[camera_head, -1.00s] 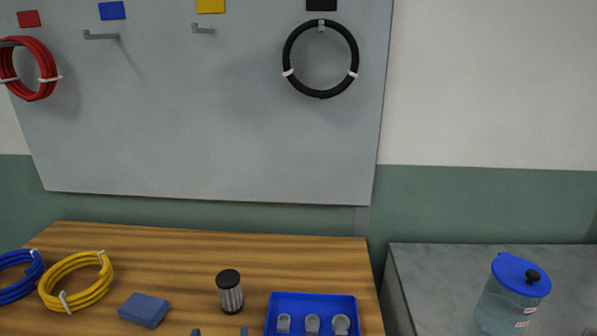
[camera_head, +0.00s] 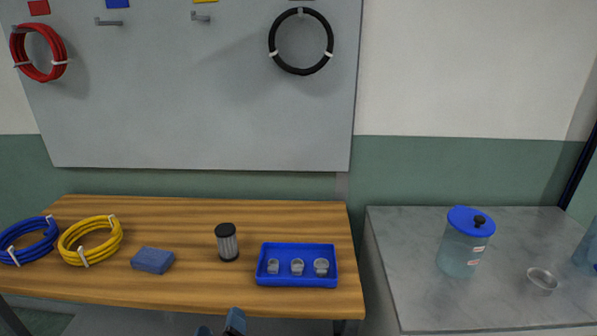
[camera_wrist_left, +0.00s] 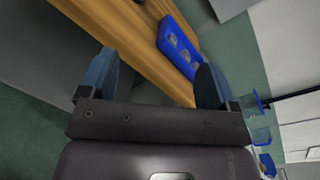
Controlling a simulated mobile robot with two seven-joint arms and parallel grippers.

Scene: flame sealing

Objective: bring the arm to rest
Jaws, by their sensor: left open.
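My left gripper (camera_head: 222,325) shows at the bottom of the head view, in front of the wooden table's (camera_head: 200,290) front edge. Only its blue-grey fingertips are visible there. In the left wrist view its two fingers (camera_wrist_left: 155,82) stand wide apart with nothing between them. The table edge and the blue tray (camera_wrist_left: 166,40) lie beyond the fingers in that view. My right gripper is not in view.
On the table are a blue tray (camera_head: 297,284) with 3 small fittings, a dark cylinder (camera_head: 227,243), a blue block (camera_head: 153,261), and blue (camera_head: 30,254) and yellow (camera_head: 72,236) coils. A lidded container (camera_head: 462,250) and metal cup (camera_head: 542,282) stand on the grey counter (camera_head: 400,260).

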